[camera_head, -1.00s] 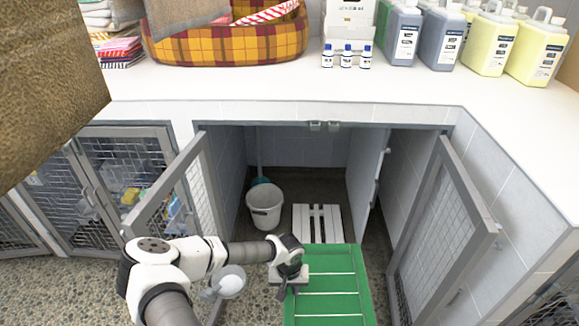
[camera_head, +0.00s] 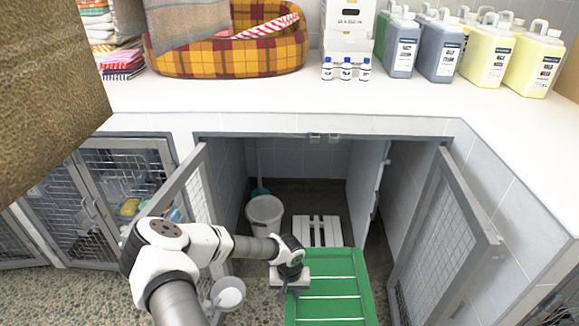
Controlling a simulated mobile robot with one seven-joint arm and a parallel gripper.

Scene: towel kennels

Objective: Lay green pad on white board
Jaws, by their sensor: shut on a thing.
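The green pad (camera_head: 335,285) is a flat rectangle with pale cross lines, held in front of the open kennel. My gripper (camera_head: 290,284) is shut on its left edge. The white board (camera_head: 318,228) is a slatted panel lying on the kennel floor, just beyond the pad's far edge in the picture. The pad's near end runs out of the frame, and it may hide the board's near part. How high the pad is above the floor I cannot tell.
A white bucket (camera_head: 265,212) stands inside the kennel, left of the board. Open mesh doors flank the opening, left (camera_head: 178,190) and right (camera_head: 447,240). A grey metal bowl (camera_head: 228,293) shows beside my arm. The counter (camera_head: 290,103) overhangs the kennel.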

